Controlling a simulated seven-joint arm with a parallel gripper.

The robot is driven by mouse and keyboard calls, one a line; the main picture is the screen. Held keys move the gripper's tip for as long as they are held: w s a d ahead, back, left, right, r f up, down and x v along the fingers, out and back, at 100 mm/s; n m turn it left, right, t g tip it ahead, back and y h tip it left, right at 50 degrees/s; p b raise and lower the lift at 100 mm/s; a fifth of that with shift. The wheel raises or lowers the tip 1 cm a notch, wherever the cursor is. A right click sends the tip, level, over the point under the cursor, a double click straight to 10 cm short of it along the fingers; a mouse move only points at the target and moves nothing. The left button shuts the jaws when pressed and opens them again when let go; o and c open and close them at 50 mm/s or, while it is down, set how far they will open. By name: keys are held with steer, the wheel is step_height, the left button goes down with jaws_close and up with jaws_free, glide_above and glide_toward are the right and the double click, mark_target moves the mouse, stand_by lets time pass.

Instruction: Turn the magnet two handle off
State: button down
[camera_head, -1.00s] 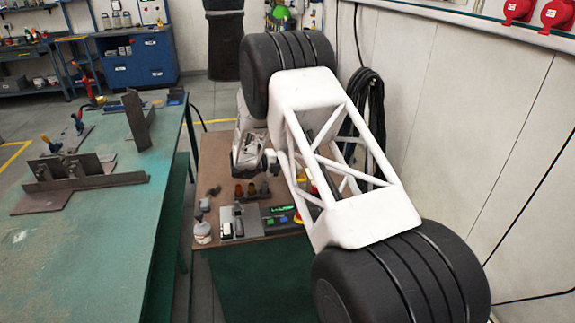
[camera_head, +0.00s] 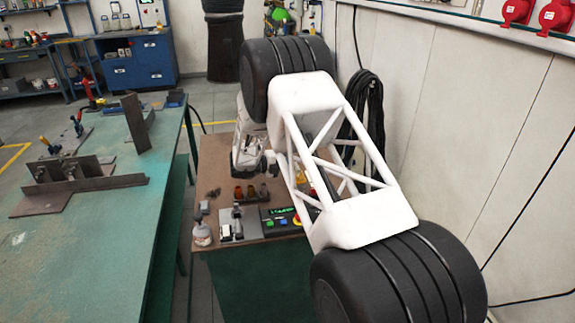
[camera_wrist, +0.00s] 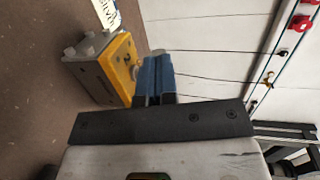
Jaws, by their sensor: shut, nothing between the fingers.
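My gripper (camera_head: 268,163) is above the far part of the small brown bench in the head view, partly hidden behind my arm. In the wrist view its blue fingers (camera_wrist: 153,78) are together with nothing between them. A grey base (camera_head: 250,222) near the bench's front edge carries two small light-and-dark upright parts, a left one (camera_head: 226,231) and a right one (camera_head: 238,222). They may be the magnet handles, but no label is readable. My gripper is apart from them, farther back. A yellow-faced grey box (camera_wrist: 105,72) lies beyond and left of the fingers in the wrist view.
A control box (camera_head: 281,217) with a green display stands right of the grey base. Several small coloured cups (camera_head: 250,192) stand behind it, and a white bottle (camera_head: 202,232) stands left. The green welding table (camera_head: 100,235) with steel plates is at left.

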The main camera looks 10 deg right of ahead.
steer(key=shift+a, duration=0.15)
steer(key=w+v, duration=0.1)
steer(key=v, duration=1.2)
steer(key=shift+a+r, duration=0.15)
steer(key=shift+a, duration=0.2)
steer(key=shift+w, duration=0.15)
